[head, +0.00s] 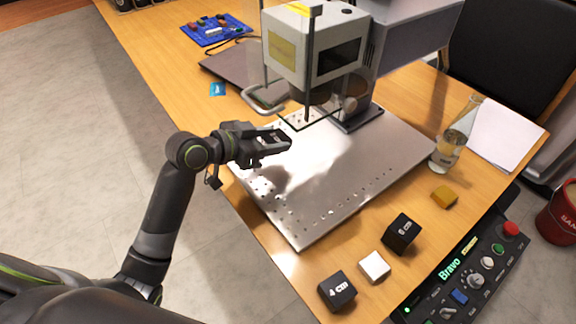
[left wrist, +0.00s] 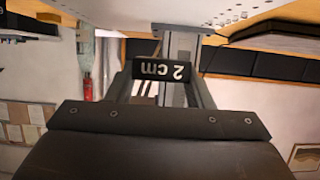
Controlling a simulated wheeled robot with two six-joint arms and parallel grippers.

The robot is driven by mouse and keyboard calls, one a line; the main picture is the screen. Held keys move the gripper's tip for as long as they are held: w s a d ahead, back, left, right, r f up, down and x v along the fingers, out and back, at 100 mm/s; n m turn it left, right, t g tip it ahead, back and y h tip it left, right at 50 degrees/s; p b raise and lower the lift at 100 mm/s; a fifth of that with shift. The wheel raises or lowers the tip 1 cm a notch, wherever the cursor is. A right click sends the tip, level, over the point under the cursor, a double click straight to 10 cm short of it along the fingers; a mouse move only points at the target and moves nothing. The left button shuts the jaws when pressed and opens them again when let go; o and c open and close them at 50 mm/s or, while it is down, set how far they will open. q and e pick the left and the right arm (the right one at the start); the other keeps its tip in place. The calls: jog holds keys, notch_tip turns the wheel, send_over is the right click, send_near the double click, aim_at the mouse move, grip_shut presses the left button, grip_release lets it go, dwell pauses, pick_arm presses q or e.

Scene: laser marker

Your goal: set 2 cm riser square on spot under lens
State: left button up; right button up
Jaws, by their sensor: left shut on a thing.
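My left gripper (head: 284,143) reaches over the left part of the perforated metal plate (head: 345,190), in front of and left of the laser head. It is shut on the black 2 cm riser (left wrist: 165,70), whose white label reads upside down between the fingers in the left wrist view. In the head view the dark riser is hard to tell from the dark fingers. The laser marker's white head (head: 315,45) stands over the back of the plate, with its lens (head: 325,93) underneath. The spot under the lens is not clear to see. My right gripper is not in view.
At the front right lie a 6 cm block (head: 401,233), a 4 cm block (head: 337,290), a white block (head: 374,266) and a yellow block (head: 444,196). A glass bottle (head: 455,138) stands at the plate's right edge. A control panel (head: 470,272) lines the table's front right.

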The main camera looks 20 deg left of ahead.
aim_at(272, 170)
pick_arm(q)
notch_tip(272, 170, down, 8)
jog(key=shift+r+b, duration=0.15)
jog(key=shift+b, duration=0.3)
jog(key=o, duration=1.1)
jog(key=shift+c, duration=0.2)
